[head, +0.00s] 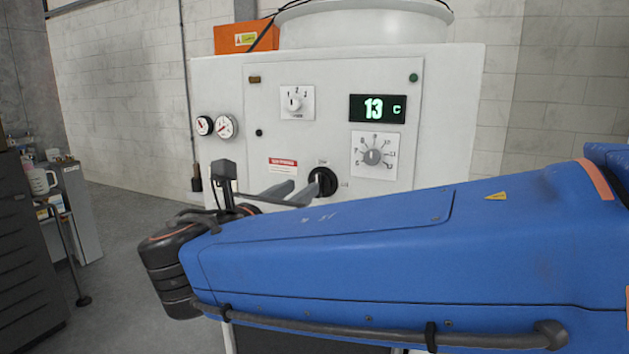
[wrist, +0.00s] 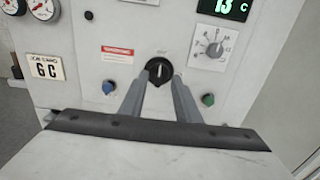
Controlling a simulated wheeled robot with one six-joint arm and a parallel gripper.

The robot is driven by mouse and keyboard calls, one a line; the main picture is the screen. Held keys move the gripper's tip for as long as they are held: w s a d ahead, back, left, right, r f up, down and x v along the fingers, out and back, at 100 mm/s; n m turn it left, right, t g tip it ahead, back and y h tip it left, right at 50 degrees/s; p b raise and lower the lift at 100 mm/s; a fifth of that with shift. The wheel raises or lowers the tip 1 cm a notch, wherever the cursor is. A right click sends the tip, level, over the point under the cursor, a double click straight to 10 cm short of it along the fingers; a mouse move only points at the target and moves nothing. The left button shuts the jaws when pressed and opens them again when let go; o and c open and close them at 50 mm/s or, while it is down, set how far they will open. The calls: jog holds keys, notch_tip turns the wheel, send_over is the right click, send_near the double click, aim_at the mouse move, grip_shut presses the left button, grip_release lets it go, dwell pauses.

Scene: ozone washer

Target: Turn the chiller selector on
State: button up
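The chiller selector is a round black rotary knob (head: 322,183) low on the white machine's front panel. In the wrist view the knob (wrist: 158,71) has a raised grip bar with a light mark, standing about upright. My gripper (head: 301,188) is open, with its two grey fingers pointing at the panel. In the wrist view the gripper's fingertips (wrist: 157,80) appear on the left and right of the knob, with nothing held. I cannot tell whether they touch it. Small labels beside the knob are too blurred to read.
Above the knob are a numbered dial (head: 373,156), a smaller selector (head: 295,103) and a green display (head: 378,108) reading 13 C. Blue (wrist: 109,87) and green (wrist: 208,99) buttons flank the knob. Two gauges (head: 215,126) are at left. A dark cabinet (head: 25,240) stands far left.

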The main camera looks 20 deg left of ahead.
aim_at(317, 177)
jog(key=w, duration=0.7)
jog(key=shift+w+d, duration=0.15)
jog(key=shift+d, duration=0.15)
jog(key=shift+c, duration=0.6)
grip_shut()
